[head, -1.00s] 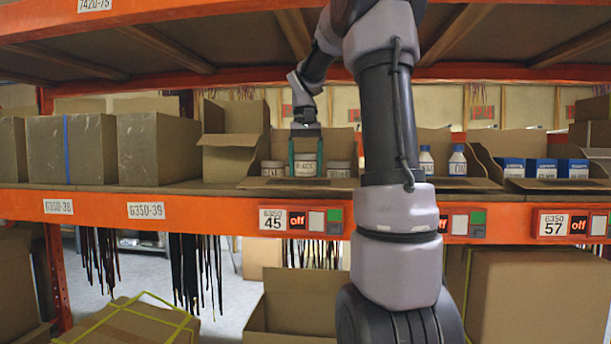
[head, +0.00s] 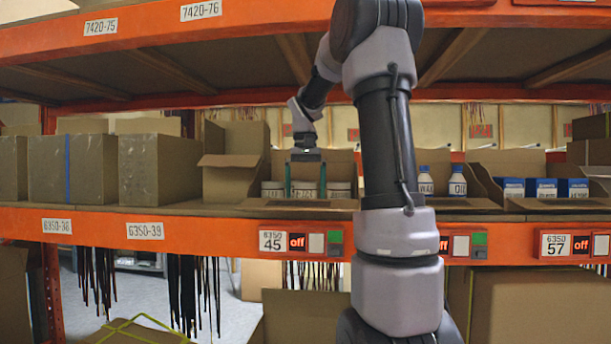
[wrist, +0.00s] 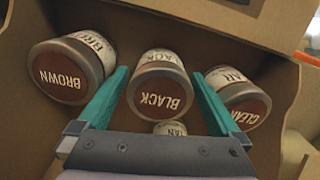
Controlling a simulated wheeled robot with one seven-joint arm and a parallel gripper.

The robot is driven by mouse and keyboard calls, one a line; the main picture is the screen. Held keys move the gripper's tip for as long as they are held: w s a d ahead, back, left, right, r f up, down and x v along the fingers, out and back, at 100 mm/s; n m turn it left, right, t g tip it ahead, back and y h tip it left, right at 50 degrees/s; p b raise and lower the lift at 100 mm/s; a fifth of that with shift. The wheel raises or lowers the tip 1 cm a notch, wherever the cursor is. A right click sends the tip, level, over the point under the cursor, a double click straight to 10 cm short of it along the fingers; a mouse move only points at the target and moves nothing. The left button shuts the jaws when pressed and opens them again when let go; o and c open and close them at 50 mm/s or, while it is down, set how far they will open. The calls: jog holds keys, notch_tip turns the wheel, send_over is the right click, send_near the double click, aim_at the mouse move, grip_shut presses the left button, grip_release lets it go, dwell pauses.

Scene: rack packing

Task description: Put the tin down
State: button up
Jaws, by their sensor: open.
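The tin marked BLACK (head: 306,189) stands in an open cardboard box on the shelf, between two similar tins. In the wrist view its dark red lid (wrist: 160,98) faces the camera. My gripper (head: 305,176) is over it from above, with one green finger on each side. In the wrist view the fingers (wrist: 160,76) are spread, with gaps between them and the black tin. The BROWN tin (wrist: 68,70) is left of the fingers and the CLEAR tin (wrist: 238,98) is close by the right finger. Another tin (wrist: 170,128) is partly hidden by my gripper.
Closed cartons (head: 155,170) fill the left. An upper shelf (head: 250,38) spans above my arm.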

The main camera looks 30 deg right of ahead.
notch_tip(320, 180, up, 10)
jog(key=shift+s+a+r, duration=0.1)
jog(key=shift+a+r, duration=0.05)
jog(key=shift+r, duration=0.4)
jog(key=s+a+f+t, duration=0.1)
jog(key=s+a+f, duration=0.1)
jog(key=s+a, duration=0.1)
jog(key=s+a+f+n+t, duration=0.1)
jog(key=s+a, duration=0.2)
jog(key=s, duration=0.1)
jog(key=s+a+f+t, duration=0.1)
jog(key=s+a+f, duration=0.1)
jog(key=s+a, duration=0.1)
jog(key=shift+s+f+t+y, duration=0.15)
jog(key=shift+s+f+t, duration=0.05)
jog(key=shift+s, duration=0.2)
jog(key=shift+s+f+t+y, duration=0.15)
jog(key=shift+s+t, duration=0.05)
jog(key=shift+s, duration=0.2)
jog(key=s+a+f+t+y, duration=0.1)
jog(key=s+a+f+t, duration=0.2)
jog(key=s+f, duration=0.4)
jog(key=shift+s+a+f, duration=0.3)
jog(key=shift+a+f, duration=0.3)
jog(key=shift+f, duration=0.15)
